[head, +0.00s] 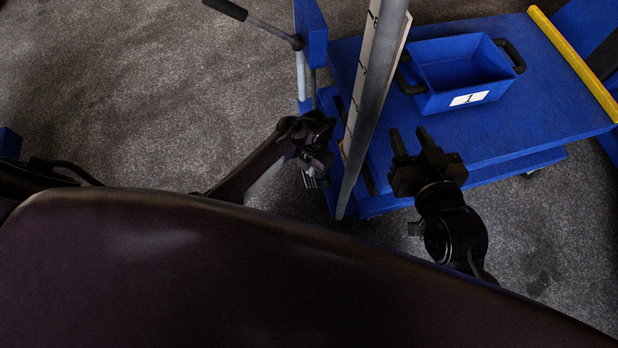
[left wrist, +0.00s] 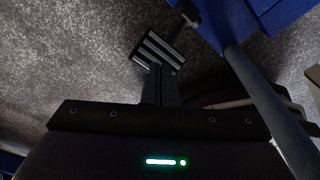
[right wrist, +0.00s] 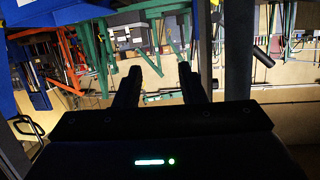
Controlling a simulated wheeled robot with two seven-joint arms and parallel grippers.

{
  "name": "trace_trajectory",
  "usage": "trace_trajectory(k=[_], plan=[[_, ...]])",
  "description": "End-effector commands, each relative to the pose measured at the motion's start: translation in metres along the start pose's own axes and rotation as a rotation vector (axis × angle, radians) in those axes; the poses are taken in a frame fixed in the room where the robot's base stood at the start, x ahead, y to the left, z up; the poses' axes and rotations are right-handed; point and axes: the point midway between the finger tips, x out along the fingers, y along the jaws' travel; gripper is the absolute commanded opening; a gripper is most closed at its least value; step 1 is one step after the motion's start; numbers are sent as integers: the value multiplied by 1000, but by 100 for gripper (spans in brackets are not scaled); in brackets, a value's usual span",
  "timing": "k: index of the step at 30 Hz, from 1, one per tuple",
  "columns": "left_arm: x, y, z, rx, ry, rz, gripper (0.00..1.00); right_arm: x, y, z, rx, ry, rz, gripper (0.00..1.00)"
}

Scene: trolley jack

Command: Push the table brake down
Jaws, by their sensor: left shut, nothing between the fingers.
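The table brake is a small striped pedal (left wrist: 158,50) low beside the blue trolley table (head: 540,60). In the head view the pedal (head: 310,180) shows just below my left gripper (head: 316,158). My left gripper (left wrist: 159,70) is shut and empty. In the left wrist view its fingertips overlap the pedal's near edge; I cannot tell whether they touch it. My right gripper (head: 408,140) is open and empty over the near edge of the table, right of the post. In the right wrist view its fingers (right wrist: 160,75) are apart.
A grey post with a scale (head: 372,90) rises between my two grippers. A blue bin (head: 460,75) with black handles and a label sits on the table. A lever with a black grip (head: 255,20) sticks out at the top.

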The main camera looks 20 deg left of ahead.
Motion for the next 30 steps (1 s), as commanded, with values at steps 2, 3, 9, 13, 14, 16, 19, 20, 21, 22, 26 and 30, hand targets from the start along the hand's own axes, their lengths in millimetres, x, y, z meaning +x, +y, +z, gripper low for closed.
trace_trajectory(k=[2,3,9,13,14,16,19,20,21,22,26,30], plan=[[3,0,0,-1,0,0,0,1,1,-12,-3,58,2,36],[3,0,0,-1,0,0,0,1,1,-19,-4,86,2,36],[7,0,0,-1,-1,0,0,-1,3,-50,-11,226,5,36],[10,0,0,-1,-1,0,0,-4,4,-70,-15,317,6,36],[10,0,0,0,-1,0,0,-6,4,-74,-16,340,6,36],[11,0,0,0,-1,0,0,-8,4,-85,-19,389,7,36],[13,0,0,0,-1,0,0,-13,5,-100,-22,459,7,36],[14,0,0,0,-1,0,0,-15,5,-104,-23,480,7,36],[14,0,0,0,-1,0,0,-17,5,-109,-25,508,7,36],[15,0,0,0,-1,0,0,-19,5,-114,-26,529,7,36],[17,0,0,-1,-1,0,0,-27,5,-131,-30,620,7,36],[20,0,0,-1,-1,0,0,-37,5,-147,-35,706,6,36]])
